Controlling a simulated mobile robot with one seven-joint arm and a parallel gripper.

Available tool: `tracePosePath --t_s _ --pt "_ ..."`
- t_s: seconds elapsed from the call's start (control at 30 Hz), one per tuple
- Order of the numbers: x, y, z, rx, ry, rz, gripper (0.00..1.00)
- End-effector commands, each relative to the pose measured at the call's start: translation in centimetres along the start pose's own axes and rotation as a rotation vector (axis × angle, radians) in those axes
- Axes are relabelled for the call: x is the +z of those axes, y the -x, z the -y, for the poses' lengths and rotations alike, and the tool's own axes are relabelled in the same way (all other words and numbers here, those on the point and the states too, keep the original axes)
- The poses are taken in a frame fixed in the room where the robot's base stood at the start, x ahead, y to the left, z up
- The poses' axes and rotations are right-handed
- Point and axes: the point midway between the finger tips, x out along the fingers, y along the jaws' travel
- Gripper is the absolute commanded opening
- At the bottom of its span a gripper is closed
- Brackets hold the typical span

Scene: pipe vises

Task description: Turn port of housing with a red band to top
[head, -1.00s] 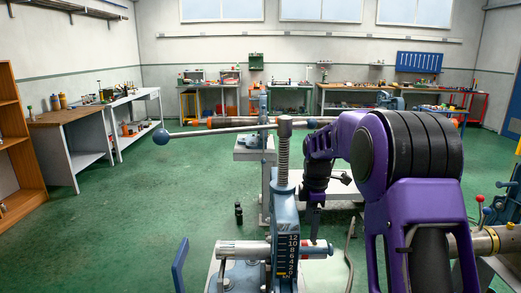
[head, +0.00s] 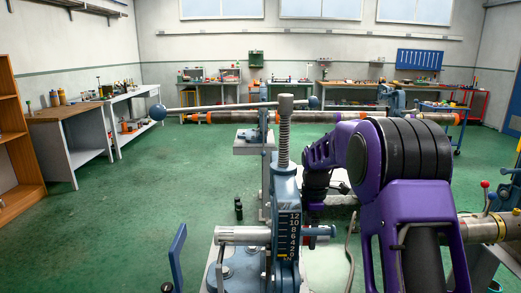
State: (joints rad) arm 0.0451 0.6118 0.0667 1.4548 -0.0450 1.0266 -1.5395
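A silver cylindrical housing (head: 241,236) lies level across the near blue pipe vise (head: 285,210). The vise has a tall threaded screw, a long bar handle on top and a number scale on its front. The housing's right end (head: 322,231) shows bluish past the vise. I cannot make out a clear red band or a port on it. My purple and black arm reaches over from the right. Its dark wrist shows just behind and right of the vise. My gripper (head: 314,214) is mostly hidden there, close to the housing's right end; its fingers cannot be made out.
A long pipe with orange bands (head: 300,117) lies further back. A blue lever (head: 177,255) rises at the front left. Benches line the walls; the green floor at left is open.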

Motion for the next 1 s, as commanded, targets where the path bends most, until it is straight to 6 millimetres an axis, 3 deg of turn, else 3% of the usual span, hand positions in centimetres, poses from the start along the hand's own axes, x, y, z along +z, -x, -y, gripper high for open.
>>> tracePosePath --t_s 0.07,0.4,0.43,0.47,1.0 --pt "0.00 0.00 0.01 0.000 0.000 0.000 0.73" --pt "0.01 0.00 0.01 0.000 0.000 0.000 0.12" --pt "-0.04 0.20 -0.09 0.004 0.000 -0.001 0.12" --pt "-0.04 0.20 -0.09 0.004 0.000 -0.001 0.03" --pt "-0.01 0.32 -0.17 -0.040 0.000 0.000 0.02"
